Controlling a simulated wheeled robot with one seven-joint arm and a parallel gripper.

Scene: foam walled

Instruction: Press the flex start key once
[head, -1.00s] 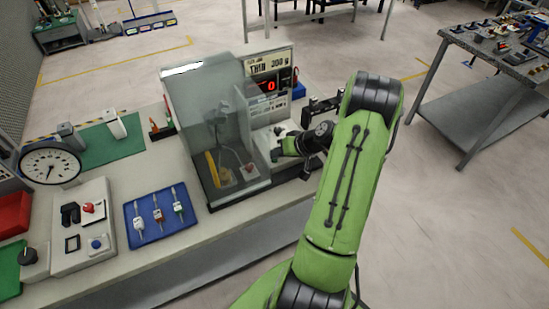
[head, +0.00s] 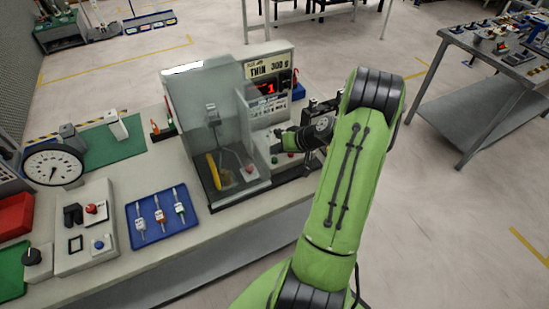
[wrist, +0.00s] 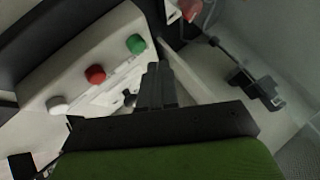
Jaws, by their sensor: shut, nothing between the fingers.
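The tester (head: 205,95) with a clear hood stands on the bench, its red display (head: 265,88) lit under a "THIN 300 g" sign. In the wrist view its sloped key panel (wrist: 110,30) carries a green key (wrist: 135,44), a red key (wrist: 95,74) and a white key (wrist: 57,105). The lettering beside them is unreadable, so I cannot tell which is flex start. My gripper (wrist: 158,75) is shut and empty near the green key, apparently apart from it. In the head view my gripper (head: 281,136) is at the panel, right of the hood.
The hood's wall stands close left of my gripper. A blue tray (head: 147,240) with several small tools, a control box (head: 75,255) with a red button, and a round dial (head: 52,167) lie to the left.

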